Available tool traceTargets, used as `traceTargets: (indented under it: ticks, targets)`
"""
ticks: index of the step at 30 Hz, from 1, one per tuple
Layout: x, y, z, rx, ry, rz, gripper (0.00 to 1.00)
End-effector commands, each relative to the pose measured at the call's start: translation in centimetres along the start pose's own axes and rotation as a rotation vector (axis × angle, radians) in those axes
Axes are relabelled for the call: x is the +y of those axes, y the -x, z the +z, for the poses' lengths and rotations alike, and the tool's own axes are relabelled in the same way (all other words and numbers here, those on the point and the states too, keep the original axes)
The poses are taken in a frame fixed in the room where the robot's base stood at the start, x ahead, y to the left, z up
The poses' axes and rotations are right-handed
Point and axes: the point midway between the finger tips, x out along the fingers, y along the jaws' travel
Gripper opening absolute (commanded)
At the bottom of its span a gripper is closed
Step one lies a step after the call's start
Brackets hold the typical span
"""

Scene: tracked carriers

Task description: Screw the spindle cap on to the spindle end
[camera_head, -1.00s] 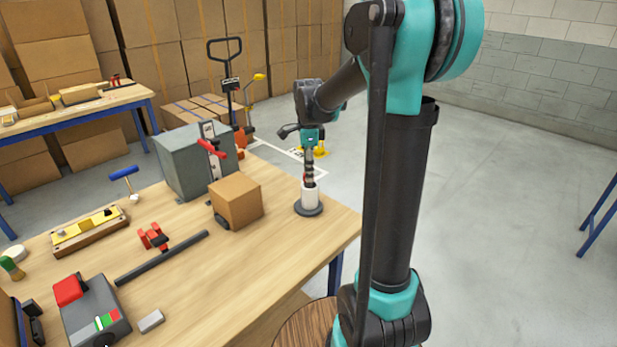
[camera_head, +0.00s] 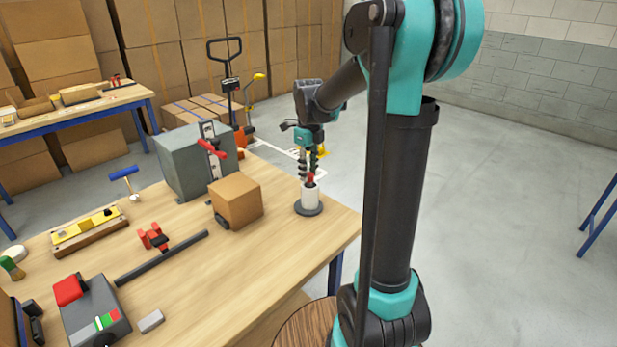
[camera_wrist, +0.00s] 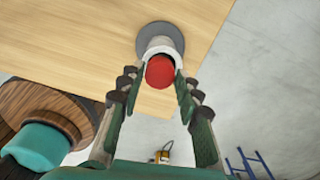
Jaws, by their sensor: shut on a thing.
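The spindle cap (camera_wrist: 160,71) is red and sits on top of the white spindle end (camera_head: 310,197), which stands upright on a dark round base (camera_head: 308,209) near the table's right edge. My gripper (camera_head: 310,176) points down from above, its fingers on both sides of the cap. In the wrist view, my gripper (camera_wrist: 160,75) is shut on the cap between its fingertips. The white body (camera_wrist: 157,46) and grey base show just beyond the cap. The contact between cap and spindle, and any thread, is hidden.
A cardboard box (camera_head: 237,202) stands left of the spindle, with a grey machine box (camera_head: 189,163) behind it. A dark bar (camera_head: 163,257), a red clamp-like part (camera_head: 153,237) and a control box (camera_head: 95,312) lie further left. The table around the spindle's front is clear.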

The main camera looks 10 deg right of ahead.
Motion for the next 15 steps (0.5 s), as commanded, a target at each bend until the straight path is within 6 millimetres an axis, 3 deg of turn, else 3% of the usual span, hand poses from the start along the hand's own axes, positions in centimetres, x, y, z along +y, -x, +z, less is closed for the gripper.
traceTargets:
  ticks: [6, 15]
  targets:
    - [-0.07, 0.04, 0.05, -0.001, -0.230, -0.001, 0.09]
    - [-0.08, 0.04, 0.05, -0.001, -0.275, -0.001, 0.09]
